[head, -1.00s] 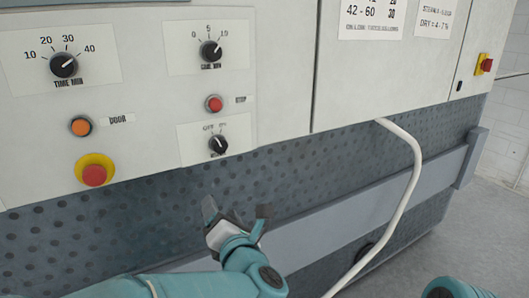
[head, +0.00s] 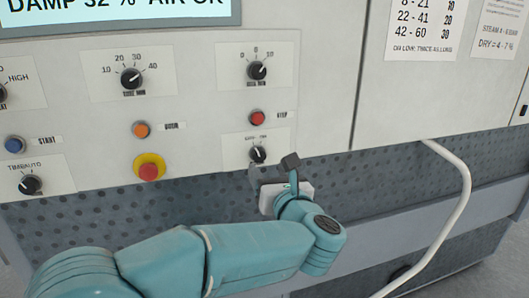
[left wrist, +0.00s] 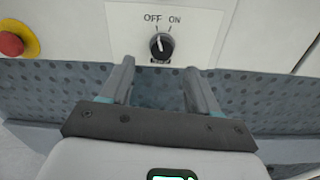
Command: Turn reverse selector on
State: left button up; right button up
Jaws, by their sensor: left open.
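The reverse selector (head: 258,154) is a small black rotary knob on a white plate, low on the grey machine panel. It also shows in the left wrist view (left wrist: 161,46), under the words OFF and ON, with its white pointer tilted slightly left toward OFF. My left gripper (head: 272,167) is just below and to the right of the knob in the head view. In the left wrist view its two fingers (left wrist: 159,75) are spread and empty, with the knob beyond the gap between them, not touched. My right gripper is out of view.
A red stop button (head: 257,118) and a dial (head: 257,71) sit above the selector. A red emergency button on yellow (head: 149,168) and an orange door button (head: 141,130) are to the left. A white hose (head: 460,170) hangs at the right.

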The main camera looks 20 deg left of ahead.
aim_at(260, 157)
pick_arm(q)
jog(key=p+x, duration=0.1)
jog(key=x, duration=0.5)
jog(key=shift+d+p, duration=0.15)
jog(key=shift+p, duration=0.25)
jog(key=shift+w+a, duration=0.25)
jog(key=shift+d, duration=0.1)
jog(key=shift+c, duration=1.2)
jog(key=c, duration=0.8)
